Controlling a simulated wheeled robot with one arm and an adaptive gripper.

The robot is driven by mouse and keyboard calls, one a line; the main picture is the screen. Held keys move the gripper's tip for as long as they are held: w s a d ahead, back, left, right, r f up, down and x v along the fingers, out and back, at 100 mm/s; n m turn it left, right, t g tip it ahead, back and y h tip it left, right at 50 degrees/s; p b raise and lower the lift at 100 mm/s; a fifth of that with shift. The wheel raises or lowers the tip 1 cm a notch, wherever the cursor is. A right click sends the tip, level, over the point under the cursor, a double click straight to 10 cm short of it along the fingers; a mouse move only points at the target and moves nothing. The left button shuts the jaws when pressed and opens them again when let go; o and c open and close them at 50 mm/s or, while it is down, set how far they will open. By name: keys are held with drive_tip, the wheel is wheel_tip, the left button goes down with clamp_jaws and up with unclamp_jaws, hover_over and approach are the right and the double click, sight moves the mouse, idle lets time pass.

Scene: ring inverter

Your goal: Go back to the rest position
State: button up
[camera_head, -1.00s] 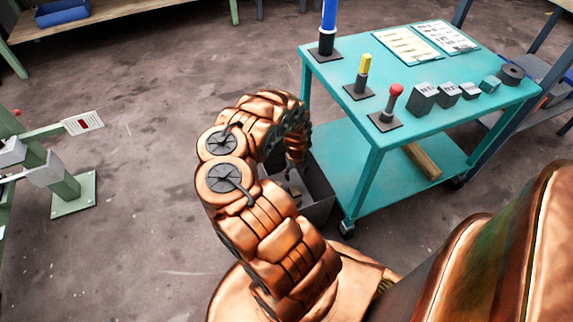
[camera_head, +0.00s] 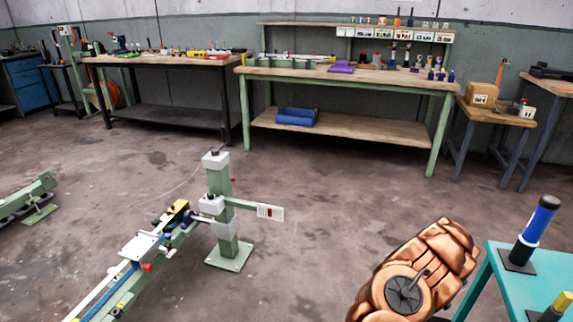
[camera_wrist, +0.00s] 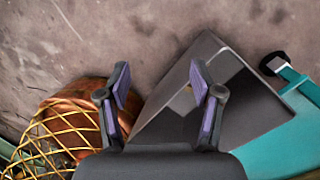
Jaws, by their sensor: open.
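My gripper (camera_wrist: 160,86) shows in the wrist view with its two purple-padded fingers spread apart and nothing between them. It hangs above a dark grey open bin (camera_wrist: 245,112), which lies behind the fingers and to their right. My gripper is outside that view. Whether the fingers touch the bin cannot be told.
A green stand with a signed arm (camera_head: 222,205) is left of centre. Workbenches (camera_head: 350,85) line the back wall. Bare floor lies between.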

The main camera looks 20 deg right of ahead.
drive_tip(key=w+a+r+n+y+p, duration=0.25)
drive_tip(key=w+a+r+n, duration=0.35)
drive_tip(key=a+r, duration=0.5)
drive_tip(key=s+a+r+n+g+p, duration=0.1)
drive_tip(key=a+r+n+p, duration=0.2)
drive_tip(key=a+r+n, duration=0.6)
drive_tip(key=a+r+n+p, duration=0.35)
drive_tip(key=a+r, duration=0.65)
drive_tip(key=r, duration=0.8)
drive_tip(key=s+a+r+n+g+h+p, duration=0.1)
drive_tip(key=s+a+r+n+p, duration=0.25)
drive_tip(key=s+r, duration=0.35)
drive_tip(key=s+a+r+n+g+p, duration=0.1)
drive_tip(key=s+a+r+n+p, duration=0.1)
drive_tip(key=s+a+r+n, duration=0.4)
drive_tip(key=s+d+r+n+h+p, duration=0.2)
drive_tip(key=s+r, duration=0.3)
drive_tip(key=s, duration=0.5)
drive_tip(key=s+d+r+n+g+h+p, duration=0.1)
drive_tip(key=s+r+n+p, duration=0.4)
drive_tip(key=s, duration=0.6)
drive_tip(key=shift+s+d+h, duration=0.2)
drive_tip(key=shift+d+h, duration=0.15)
drive_tip(key=shift+d, duration=0.45)
drive_tip(key=shift+r, duration=0.1)
